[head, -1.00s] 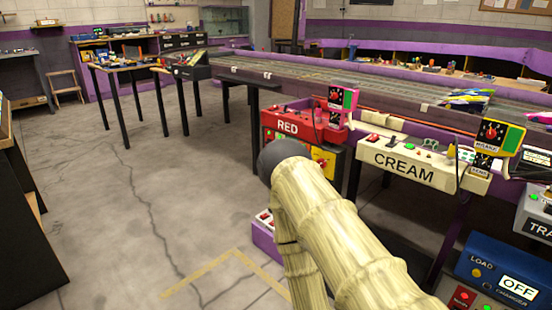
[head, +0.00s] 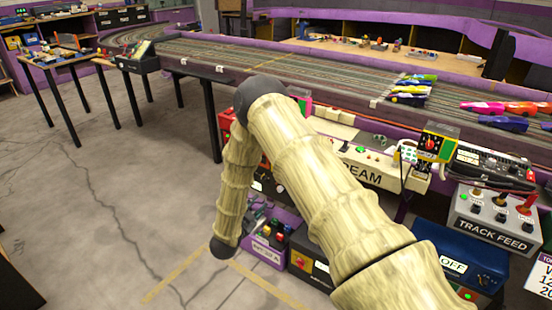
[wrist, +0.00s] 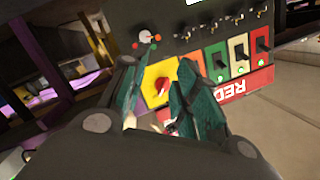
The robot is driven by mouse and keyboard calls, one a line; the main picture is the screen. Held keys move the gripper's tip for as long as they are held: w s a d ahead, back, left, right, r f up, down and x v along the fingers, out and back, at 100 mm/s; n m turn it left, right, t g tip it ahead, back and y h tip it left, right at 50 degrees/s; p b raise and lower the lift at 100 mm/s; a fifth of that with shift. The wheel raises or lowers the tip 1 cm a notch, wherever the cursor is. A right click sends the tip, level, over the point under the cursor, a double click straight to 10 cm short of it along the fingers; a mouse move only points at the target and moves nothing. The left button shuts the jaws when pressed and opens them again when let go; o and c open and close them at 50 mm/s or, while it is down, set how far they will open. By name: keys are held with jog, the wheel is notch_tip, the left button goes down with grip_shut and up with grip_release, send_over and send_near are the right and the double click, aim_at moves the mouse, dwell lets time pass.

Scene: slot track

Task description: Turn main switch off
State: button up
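In the wrist view a red rotary knob (wrist: 161,86) sits on a yellow plate (wrist: 150,77), on the dark front of the panel labelled RED. It looks like a main switch, but I can read no name on it. My gripper (wrist: 158,76) is open, its two teal fingers on either side of the knob in the picture. I cannot tell whether they touch it. The knob's lower part is close to the right finger. In the head view my arm hides the gripper and most of the red panel (head: 228,130).
Right of the knob are toggle switches on coloured plates (wrist: 217,62) with lit green lamps. A small dial (wrist: 145,37) is above. In the head view the cream panel (head: 385,172), the TRACK FEED box (head: 490,234) and a blue charger reading OFF (head: 470,248) stand right.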

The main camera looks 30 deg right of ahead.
jog(key=w+d+r+m+g+h+p, duration=0.1)
jog(key=w+d+r+m+g+h, duration=0.2)
jog(key=r, duration=0.5)
jog(key=w+d+m, duration=0.1)
jog(key=w+d, duration=0.2)
jog(key=d, duration=0.6)
jog(key=shift+d+f+t, duration=0.15)
jog(key=shift+d+t, duration=0.2)
jog(key=shift+t, duration=0.05)
grip_shut()
